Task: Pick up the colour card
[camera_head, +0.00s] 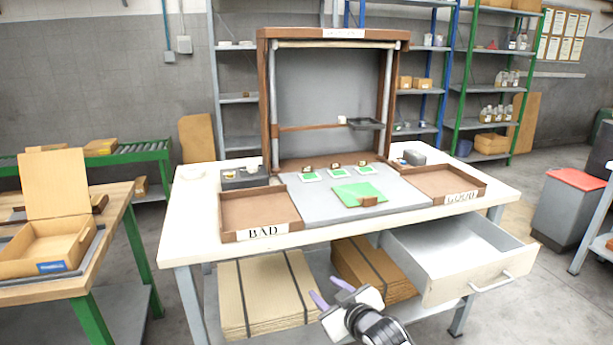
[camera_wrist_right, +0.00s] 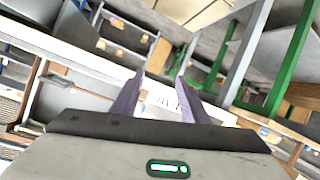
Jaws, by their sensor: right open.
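A flat green card (camera_head: 352,194) lies on the grey mat (camera_head: 310,207) in the middle of the table, with a small brown block (camera_head: 368,201) at its front edge. Behind it lie three small white cards with green faces (camera_head: 338,173), each with a small tag behind. I cannot tell which of these is the colour card. My right gripper (camera_head: 330,291) is open and empty, in front of the table and below its top, well apart from the cards. Its two purple fingers (camera_wrist_right: 160,82) stand apart in the right wrist view. My left gripper is not in view.
A brown tray marked BAD (camera_head: 262,233) sits left of the mat, and one marked GOOD (camera_head: 461,197) sits right. An open drawer (camera_head: 462,262) juts out below the tabletop at right. A wooden frame (camera_head: 266,100) stands at the back. Cardboard stacks (camera_head: 266,290) lie underneath.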

